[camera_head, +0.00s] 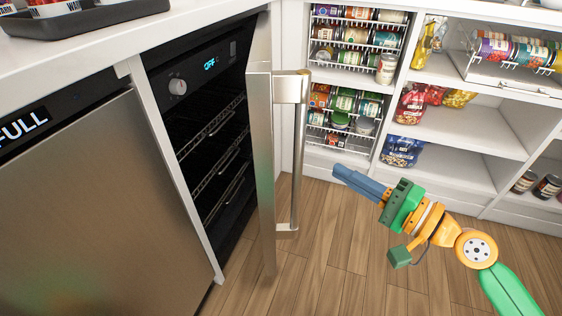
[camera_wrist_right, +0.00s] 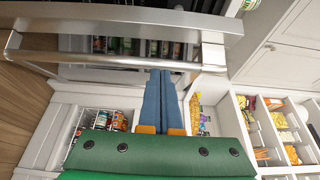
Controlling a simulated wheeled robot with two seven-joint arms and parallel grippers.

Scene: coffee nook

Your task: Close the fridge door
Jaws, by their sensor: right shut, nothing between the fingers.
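The fridge (camera_head: 205,110) stands under the counter with a dark interior, wire racks and a lit "OFF" display. Its door (camera_head: 261,150) stands wide open, seen nearly edge-on in the head view. A long vertical metal handle (camera_head: 297,150) is on the door's right side. My right gripper (camera_head: 336,170) is shut and empty, to the right of the handle and apart from it in the head view. In the right wrist view its blue fingers (camera_wrist_right: 162,85) are together, and the handle bar (camera_wrist_right: 110,58) crosses near the fingertips. I cannot tell whether they touch. My left gripper is not in view.
A steel appliance marked "FULL" (camera_head: 110,200) is left of the fridge. A dark tray (camera_head: 85,20) sits on the white counter (camera_head: 190,28). Shelves with cans (camera_head: 345,100) and snack bags (camera_head: 402,150) stand behind. The wooden floor (camera_head: 330,260) right of the door is clear.

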